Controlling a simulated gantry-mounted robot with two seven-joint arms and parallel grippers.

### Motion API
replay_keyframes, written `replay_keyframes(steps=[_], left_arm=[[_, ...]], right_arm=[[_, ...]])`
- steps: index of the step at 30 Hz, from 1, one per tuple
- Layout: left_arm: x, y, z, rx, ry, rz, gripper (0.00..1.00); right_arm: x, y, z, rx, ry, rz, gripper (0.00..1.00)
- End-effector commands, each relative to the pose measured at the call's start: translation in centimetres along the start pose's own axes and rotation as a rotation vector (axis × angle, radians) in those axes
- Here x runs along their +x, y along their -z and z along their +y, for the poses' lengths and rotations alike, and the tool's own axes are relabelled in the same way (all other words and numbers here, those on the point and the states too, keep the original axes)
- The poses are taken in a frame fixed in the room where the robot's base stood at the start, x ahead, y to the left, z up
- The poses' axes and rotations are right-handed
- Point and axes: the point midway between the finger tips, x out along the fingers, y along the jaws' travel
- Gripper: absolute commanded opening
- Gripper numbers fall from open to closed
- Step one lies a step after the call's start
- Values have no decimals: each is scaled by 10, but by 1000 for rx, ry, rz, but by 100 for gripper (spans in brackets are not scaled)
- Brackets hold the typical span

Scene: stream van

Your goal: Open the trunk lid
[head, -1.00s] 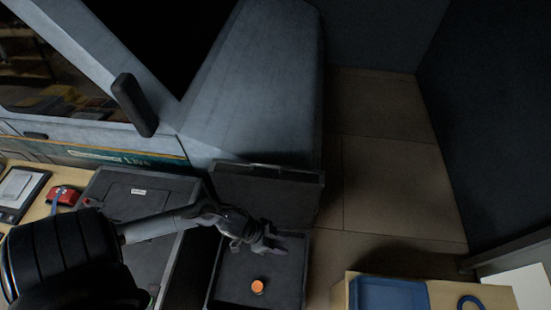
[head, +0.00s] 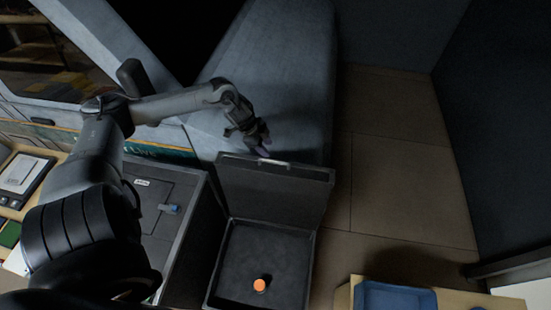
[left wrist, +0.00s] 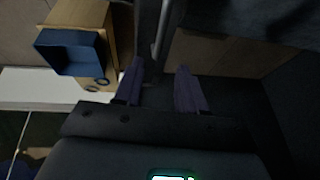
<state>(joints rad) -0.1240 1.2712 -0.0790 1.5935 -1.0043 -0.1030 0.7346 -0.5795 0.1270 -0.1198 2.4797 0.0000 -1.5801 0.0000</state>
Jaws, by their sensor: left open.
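The dark trunk (head: 228,258) stands low in the middle of the head view. Its lid (head: 275,195) is raised and stands up at the far side, with the inside of the trunk exposed. A small item with an orange top (head: 260,285) is inside on the trunk floor. My left gripper (head: 263,150) is open and empty, just at or above the lid's upper edge; I cannot tell whether it touches. In the left wrist view its two fingers (left wrist: 161,88) are spread apart with nothing between them. My right gripper is not in view.
A grey van (head: 275,80) stands behind the trunk. A dark case (head: 185,225) is at the trunk's left. A wooden bench with a blue bin (head: 395,296) is at lower right, and the bin also shows in the left wrist view (left wrist: 70,50). The floor (head: 400,200) right of the trunk is clear.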

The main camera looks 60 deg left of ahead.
Motion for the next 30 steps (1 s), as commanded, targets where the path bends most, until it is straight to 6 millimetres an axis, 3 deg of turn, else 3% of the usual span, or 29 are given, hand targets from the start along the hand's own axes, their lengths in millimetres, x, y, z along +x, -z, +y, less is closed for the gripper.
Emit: replay_keyframes(steps=[15, 21, 30], left_arm=[[75, 2, 0, -1, -1, 3, 40], [88, 2, 1, 2, -1, 1, 40], [91, 1, 1, 2, -1, 0, 40]], right_arm=[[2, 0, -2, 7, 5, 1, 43], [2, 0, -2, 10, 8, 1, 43], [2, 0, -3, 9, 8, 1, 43]])
